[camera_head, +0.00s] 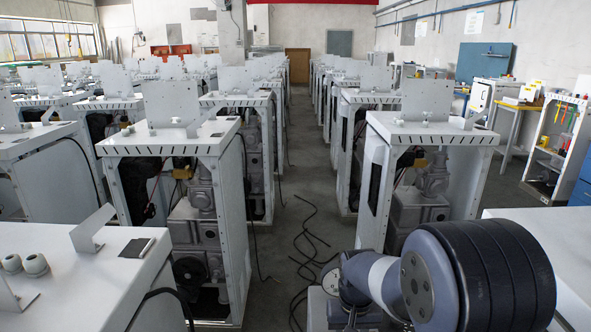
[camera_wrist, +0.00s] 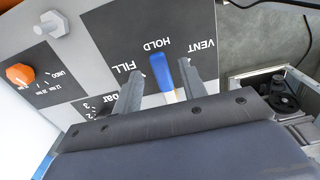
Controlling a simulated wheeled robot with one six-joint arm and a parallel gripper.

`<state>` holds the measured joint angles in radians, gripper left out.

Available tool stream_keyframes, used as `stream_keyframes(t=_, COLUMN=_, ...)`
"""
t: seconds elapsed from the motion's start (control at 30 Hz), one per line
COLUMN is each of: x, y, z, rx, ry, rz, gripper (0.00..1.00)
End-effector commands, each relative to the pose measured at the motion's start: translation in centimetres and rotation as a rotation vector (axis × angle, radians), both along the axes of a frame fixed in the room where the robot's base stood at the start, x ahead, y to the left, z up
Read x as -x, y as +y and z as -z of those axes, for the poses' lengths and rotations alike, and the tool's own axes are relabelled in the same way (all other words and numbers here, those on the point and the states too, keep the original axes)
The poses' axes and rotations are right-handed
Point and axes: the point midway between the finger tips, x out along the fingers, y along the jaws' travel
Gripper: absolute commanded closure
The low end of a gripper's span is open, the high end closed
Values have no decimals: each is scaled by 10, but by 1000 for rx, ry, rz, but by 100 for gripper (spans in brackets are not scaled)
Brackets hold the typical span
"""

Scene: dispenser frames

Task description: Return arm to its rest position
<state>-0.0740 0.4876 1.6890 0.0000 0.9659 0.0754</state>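My gripper (camera_wrist: 160,69) shows in the wrist view with its two dark fingers apart and a gap between them. A lever with a blue end (camera_wrist: 160,72) and a pale shaft shows in that gap, with room on both sides. I cannot tell how far the fingertips are from the panel. The lever lies over a dark panel (camera_wrist: 111,34) marked VENT, HOLD and FILL, and its blue end points at HOLD. In the head view my arm (camera_head: 395,280) is folded at the lower right, and my gripper is not visible there.
Rows of white dispenser frames (camera_head: 238,190) stand on both sides of a central aisle (camera_head: 305,180). Black cables (camera_head: 308,240) lie on its floor. A white cabinet top (camera_head: 550,235) is close beside my arm. An orange knob (camera_wrist: 20,75) and a grey bolt (camera_wrist: 52,24) stick out near the panel.

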Motion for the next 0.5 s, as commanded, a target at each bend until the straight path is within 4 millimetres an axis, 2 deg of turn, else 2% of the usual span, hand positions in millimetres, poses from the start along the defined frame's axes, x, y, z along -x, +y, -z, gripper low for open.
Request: stream_keyframes(t=0.5, x=-1, y=0, z=-99, rx=0, ry=-6, rz=-1, gripper=60)
